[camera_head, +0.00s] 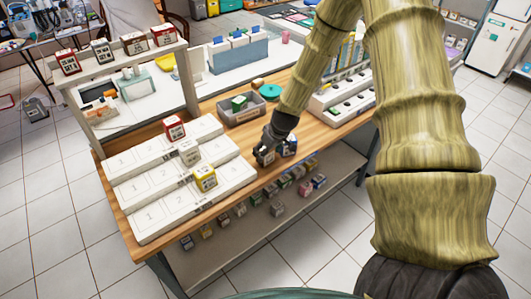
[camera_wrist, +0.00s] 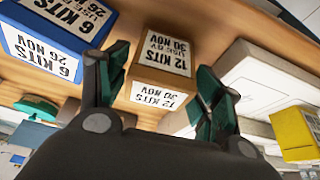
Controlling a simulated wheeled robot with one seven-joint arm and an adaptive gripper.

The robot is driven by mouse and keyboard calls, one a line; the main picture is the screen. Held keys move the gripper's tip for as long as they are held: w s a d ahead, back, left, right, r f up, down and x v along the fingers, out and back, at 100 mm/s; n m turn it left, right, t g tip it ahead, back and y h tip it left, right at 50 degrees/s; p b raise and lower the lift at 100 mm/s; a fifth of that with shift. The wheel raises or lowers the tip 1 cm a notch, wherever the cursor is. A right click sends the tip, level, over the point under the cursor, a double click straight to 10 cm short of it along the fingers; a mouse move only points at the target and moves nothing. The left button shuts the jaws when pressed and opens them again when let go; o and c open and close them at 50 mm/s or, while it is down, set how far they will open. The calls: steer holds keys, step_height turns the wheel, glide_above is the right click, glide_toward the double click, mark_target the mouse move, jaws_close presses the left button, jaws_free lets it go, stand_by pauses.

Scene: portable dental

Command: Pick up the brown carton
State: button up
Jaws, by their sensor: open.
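The brown carton (camera_wrist: 168,56) lies between the fingers of my gripper (camera_wrist: 163,80) in the wrist view, with white labels reading 12 KITS and 30 NOV. The fingers are open, one on each side of it, and a gap shows beside the right finger; I cannot tell whether the left finger touches it. In the head view my gripper (camera_head: 266,154) is low over the front of the wooden counter (camera_head: 240,135), and the brown carton is hard to make out there behind it.
A blue and white carton (camera_wrist: 55,35) stands close beside the left finger; it also shows in the head view (camera_head: 288,145). White stepped racks (camera_head: 165,180) to the left hold a yellow carton (camera_head: 205,178) and a red one (camera_head: 174,128). A grey bin (camera_head: 240,112) stands behind.

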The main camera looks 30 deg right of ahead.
steer(key=shift+x, duration=1.15)
steer(key=c, duration=0.8)
steer(key=shift+r, duration=0.2)
